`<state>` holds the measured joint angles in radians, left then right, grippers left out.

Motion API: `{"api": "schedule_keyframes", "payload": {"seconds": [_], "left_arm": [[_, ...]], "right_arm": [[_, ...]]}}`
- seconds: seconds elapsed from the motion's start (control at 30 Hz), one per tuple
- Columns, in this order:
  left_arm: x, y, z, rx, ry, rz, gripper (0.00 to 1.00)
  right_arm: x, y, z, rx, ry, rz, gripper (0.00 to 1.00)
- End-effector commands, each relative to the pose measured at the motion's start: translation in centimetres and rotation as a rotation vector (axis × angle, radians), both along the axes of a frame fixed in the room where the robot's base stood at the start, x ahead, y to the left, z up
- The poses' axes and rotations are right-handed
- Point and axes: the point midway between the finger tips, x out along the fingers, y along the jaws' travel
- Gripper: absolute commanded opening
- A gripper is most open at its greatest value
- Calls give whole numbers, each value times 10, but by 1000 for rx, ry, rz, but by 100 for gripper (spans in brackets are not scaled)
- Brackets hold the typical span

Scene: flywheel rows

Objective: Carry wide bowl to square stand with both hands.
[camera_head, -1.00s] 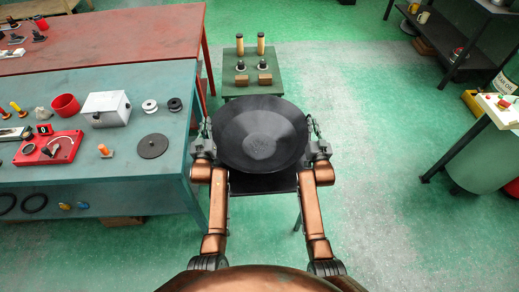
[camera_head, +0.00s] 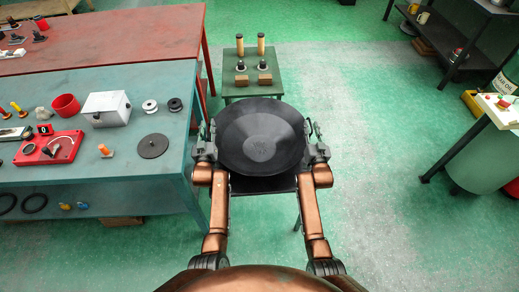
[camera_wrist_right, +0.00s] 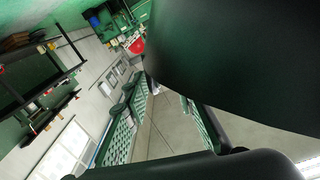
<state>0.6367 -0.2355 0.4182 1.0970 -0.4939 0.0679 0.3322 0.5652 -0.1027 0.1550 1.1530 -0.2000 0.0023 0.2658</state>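The wide bowl (camera_head: 262,135) is black and round, and sits roughly level between my two hands. My left gripper (camera_head: 207,138) is at its left rim and my right gripper (camera_head: 314,138) at its right rim. Both appear shut on the rim, though the fingertips are partly hidden. In the right wrist view the bowl (camera_wrist_right: 235,60) is a large dark shape at the upper right. A dark square stand top (camera_head: 264,185) shows just below the bowl's near edge. The bowl hides most of it, so I cannot tell whether they touch.
A green stand (camera_head: 237,90) with two upright cylinders and wooden blocks stands behind the bowl. A blue-grey table (camera_head: 120,180) with several parts is close on the left, a red table (camera_head: 130,40) behind it. Open green floor (camera_head: 380,120) lies to the right.

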Motion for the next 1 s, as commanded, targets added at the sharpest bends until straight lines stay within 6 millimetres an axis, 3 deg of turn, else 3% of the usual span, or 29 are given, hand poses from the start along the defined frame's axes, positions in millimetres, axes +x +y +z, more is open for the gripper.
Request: {"api": "schedule_keyframes", "payload": {"seconds": [0.27, 0.73, 1.0], "left_arm": [[0, 2, 3, 1, -1, 2, 25], [0, 1, 82, 0, -4, 1, 25], [0, 1, 100, 0, 0, 1, 25]], "right_arm": [[0, -1, -1, 0, 1, -2, 24], [0, -2, -1, 0, 1, -2, 24], [-4, -2, -2, -1, 3, -2, 24]]}}
